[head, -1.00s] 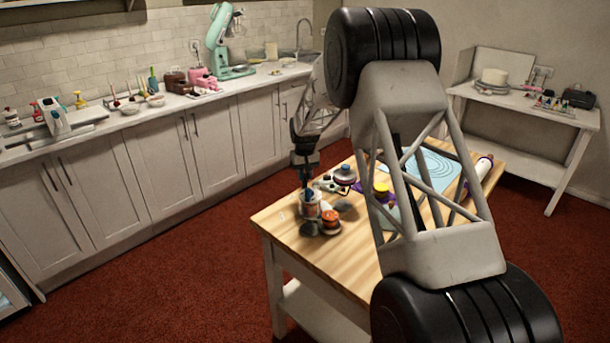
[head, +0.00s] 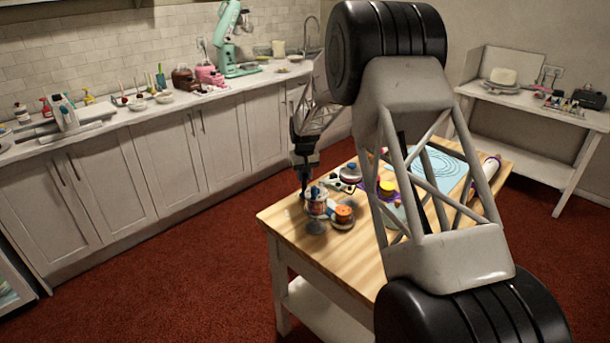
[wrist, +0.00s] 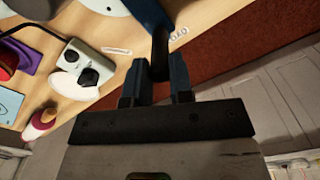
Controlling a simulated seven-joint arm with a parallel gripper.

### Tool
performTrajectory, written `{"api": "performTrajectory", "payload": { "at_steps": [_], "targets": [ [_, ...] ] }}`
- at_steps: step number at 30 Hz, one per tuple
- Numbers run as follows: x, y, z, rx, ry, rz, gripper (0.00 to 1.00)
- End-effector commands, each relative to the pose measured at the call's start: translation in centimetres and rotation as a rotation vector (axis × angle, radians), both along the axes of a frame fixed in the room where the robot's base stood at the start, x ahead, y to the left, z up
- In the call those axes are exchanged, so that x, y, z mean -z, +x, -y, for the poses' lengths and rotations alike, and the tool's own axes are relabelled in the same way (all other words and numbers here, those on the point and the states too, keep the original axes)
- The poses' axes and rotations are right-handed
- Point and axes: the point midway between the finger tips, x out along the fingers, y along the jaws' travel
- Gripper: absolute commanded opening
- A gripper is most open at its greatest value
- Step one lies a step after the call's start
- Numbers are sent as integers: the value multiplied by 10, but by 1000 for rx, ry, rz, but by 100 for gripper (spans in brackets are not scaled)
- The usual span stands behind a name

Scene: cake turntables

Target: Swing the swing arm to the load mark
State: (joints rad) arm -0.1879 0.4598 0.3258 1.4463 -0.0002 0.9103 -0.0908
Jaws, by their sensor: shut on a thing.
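My gripper (wrist: 157,85) has blue fingers, shut on a black upright handle (wrist: 160,48). The handle joins a blue bar, which looks like the swing arm (wrist: 150,12), at the top of the wrist view. The printed load mark (wrist: 178,34) lies on the wooden table right beside the handle, to its right in the wrist view, and is partly covered.
A white box with black knobs (wrist: 85,67) and a second printed label (wrist: 117,50) lie left of the handle. The wooden table's (head: 283,222) edge is close by.

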Motion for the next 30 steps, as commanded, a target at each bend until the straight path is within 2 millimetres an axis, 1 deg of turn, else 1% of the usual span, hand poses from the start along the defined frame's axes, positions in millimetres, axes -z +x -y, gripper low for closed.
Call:
{"api": "performTrajectory", "payload": {
  "at_steps": [10, 17, 18, 20, 21, 22, 30],
  "targets": [
    [0, -4, -6, -1, 0, 1, 6],
    [0, -4, -6, -1, 0, 1, 6],
    [0, -4, -6, -1, 0, 1, 26],
    [0, -4, -6, -1, 0, 1, 35],
    [0, -4, -6, -1, 0, 1, 41],
    [0, -4, -6, -1, 0, 1, 45],
    [0, -4, -5, -1, 0, 1, 45]
  ]
}}
